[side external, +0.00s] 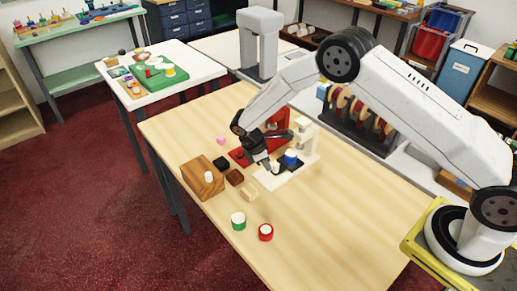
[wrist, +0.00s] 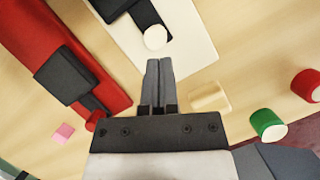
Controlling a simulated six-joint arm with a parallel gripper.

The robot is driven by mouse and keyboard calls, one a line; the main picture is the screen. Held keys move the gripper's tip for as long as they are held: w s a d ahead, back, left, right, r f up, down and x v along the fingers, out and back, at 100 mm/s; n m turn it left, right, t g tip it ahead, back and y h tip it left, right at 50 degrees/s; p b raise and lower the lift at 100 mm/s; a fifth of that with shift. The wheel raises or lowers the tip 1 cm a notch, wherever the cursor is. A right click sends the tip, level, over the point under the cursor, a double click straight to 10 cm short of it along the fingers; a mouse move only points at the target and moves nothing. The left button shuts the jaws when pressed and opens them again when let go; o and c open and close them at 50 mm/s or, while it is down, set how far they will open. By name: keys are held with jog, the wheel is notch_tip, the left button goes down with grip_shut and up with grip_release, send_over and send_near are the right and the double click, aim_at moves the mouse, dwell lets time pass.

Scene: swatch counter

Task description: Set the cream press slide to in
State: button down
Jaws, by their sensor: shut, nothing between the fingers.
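The cream press (side external: 305,136) stands on a pale base plate (side external: 302,172), which also shows at the top of the wrist view (wrist: 196,43). Its dark slide (side external: 290,167) lies along the plate, and a round cream knob (wrist: 155,37) is at the slide's near end. A blue cylinder with a pale top (side external: 291,157) sits over the slide. My gripper (side external: 273,170) is shut and empty, low at the knob end of the slide. In the wrist view its fingertips (wrist: 160,62) are just below the knob; I cannot tell whether they touch it.
A red press (side external: 279,120) with its own dark slide (wrist: 66,74) and red knob stands beside the cream one. The table's right front is clear.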

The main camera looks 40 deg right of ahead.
aim_at(281, 165)
jog(key=shift+d, duration=2.35)
jog(key=shift+a, duration=0.1)
jog(key=shift+w+a, duration=0.3)
jog(key=shift+a, duration=0.2)
jog(key=a, duration=0.1)
jog(key=w+a, duration=0.1)
jog(key=shift+w+a, duration=0.15)
jog(key=shift+a, duration=0.15)
jog(key=v, duration=1)
jog(key=shift+r, duration=0.15)
